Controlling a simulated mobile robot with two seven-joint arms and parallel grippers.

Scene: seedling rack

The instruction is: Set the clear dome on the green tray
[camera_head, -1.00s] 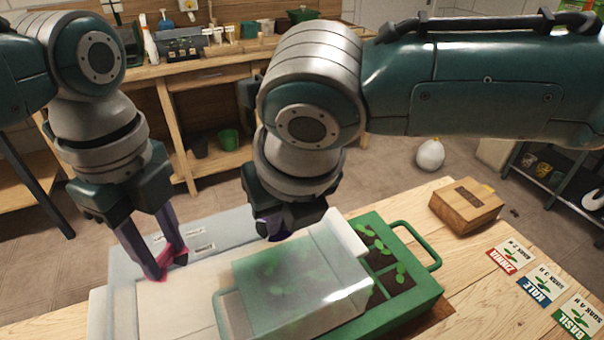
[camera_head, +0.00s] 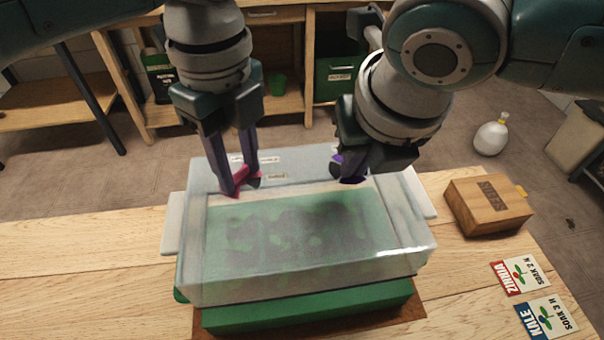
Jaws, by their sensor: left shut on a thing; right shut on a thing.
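The clear dome (camera_head: 320,285) is a frosted, see-through box cover. It is over the green tray (camera_head: 310,313), whose green front wall shows below the dome's lower edge. Dark soil and green seedlings show blurred through the dome. My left gripper (camera_head: 240,183) is shut at the dome's far top side, left of centre, with a pink-red piece at its fingertips. My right gripper (camera_head: 350,175) is shut at the same far side, right of centre; its fingertips are partly hidden. I cannot tell whether the dome rests fully on the tray's rim.
A wooden box (camera_head: 487,207) stands on the table to the right. A Zinnia seed packet (camera_head: 519,276) and a Kale packet (camera_head: 546,318) lie at the front right. The wooden table (camera_head: 90,260) is clear at left. A shelf bench stands behind.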

